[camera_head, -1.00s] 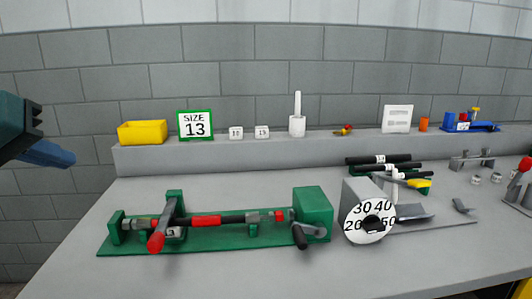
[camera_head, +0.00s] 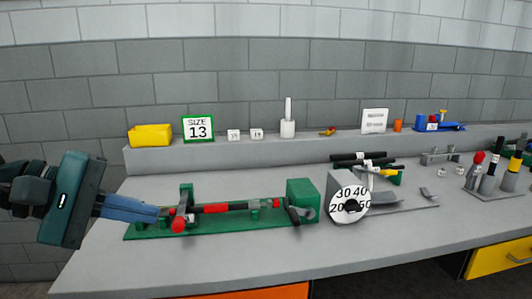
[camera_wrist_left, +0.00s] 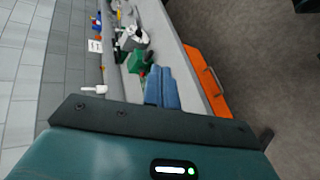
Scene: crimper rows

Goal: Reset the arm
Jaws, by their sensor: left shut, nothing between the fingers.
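My left gripper (camera_head: 150,213) comes in from the left in the head view, its blue fingers closed together with nothing between them. The fingertips overlap the left end of the green crimper fixture (camera_head: 265,218) in the picture; I cannot tell whether they touch it. The fixture carries a red and black bar with a red-tipped lever. In the left wrist view the closed blue fingers (camera_wrist_left: 161,90) point along the bench, with the green fixture block (camera_wrist_left: 137,62) beyond them. My right gripper does not show.
A grey dial box (camera_head: 349,205) stands right of the fixture. The back ledge holds a yellow bin (camera_head: 150,135), a size 13 sign (camera_head: 198,128), a white post (camera_head: 287,128) and a blue tool (camera_head: 438,126). Red- and yellow-topped posts (camera_head: 490,170) stand at right. The bench front is clear.

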